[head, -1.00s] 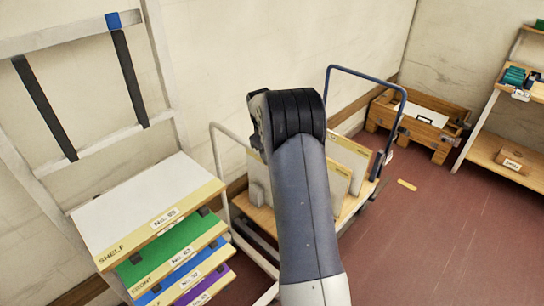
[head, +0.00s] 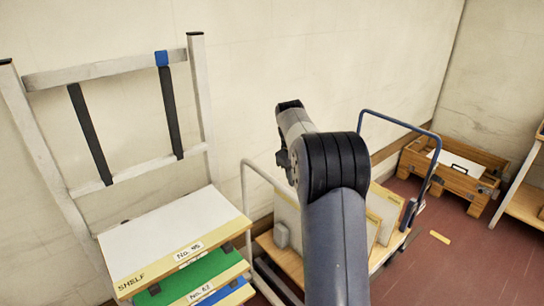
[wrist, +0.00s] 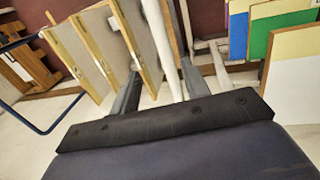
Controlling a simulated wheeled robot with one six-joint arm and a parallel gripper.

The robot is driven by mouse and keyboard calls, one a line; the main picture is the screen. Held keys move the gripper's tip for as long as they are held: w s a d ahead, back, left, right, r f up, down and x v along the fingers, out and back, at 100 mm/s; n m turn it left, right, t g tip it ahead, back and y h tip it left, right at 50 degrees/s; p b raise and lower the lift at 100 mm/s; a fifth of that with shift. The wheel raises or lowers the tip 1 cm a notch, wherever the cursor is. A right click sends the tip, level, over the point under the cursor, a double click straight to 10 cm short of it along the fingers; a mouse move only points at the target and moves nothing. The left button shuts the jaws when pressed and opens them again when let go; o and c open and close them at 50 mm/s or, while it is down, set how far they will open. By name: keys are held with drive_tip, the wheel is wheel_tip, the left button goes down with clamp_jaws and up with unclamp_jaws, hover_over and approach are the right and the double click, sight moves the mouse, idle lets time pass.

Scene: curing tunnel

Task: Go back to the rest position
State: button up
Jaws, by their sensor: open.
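My gripper (wrist: 160,84) shows in the wrist view with its two fingers apart and nothing visible between them. Panels with yellow edges (wrist: 98,48) lie beyond the fingers at the left of that view, and colored boards lie beyond at the right. In the head view my arm rises in the middle, in front of the trolley (head: 284,262), and bends at a dark joint. The fingers cannot be made out in the head view. I cannot tell how far they are from the panels.
A rack with a white-topped shelf (head: 165,238) and a green board (head: 200,277) stands at the left. The trolley's blue handle (head: 400,123) rises right of my arm. A wooden crate (head: 455,181) is by the back wall. Red floor (head: 480,262) is open at the right.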

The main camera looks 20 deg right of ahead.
drive_tip(key=f, duration=0.7)
drive_tip(key=d+f+p, duration=0.1)
drive_tip(key=f, duration=0.2)
drive_tip(key=shift+w+f, duration=0.25)
drive_tip(key=shift+f, duration=0.05)
drive_tip(key=shift+s+a, duration=0.2)
drive_tip(key=shift+a, duration=0.2)
drive_tip(key=shift+a, duration=0.15)
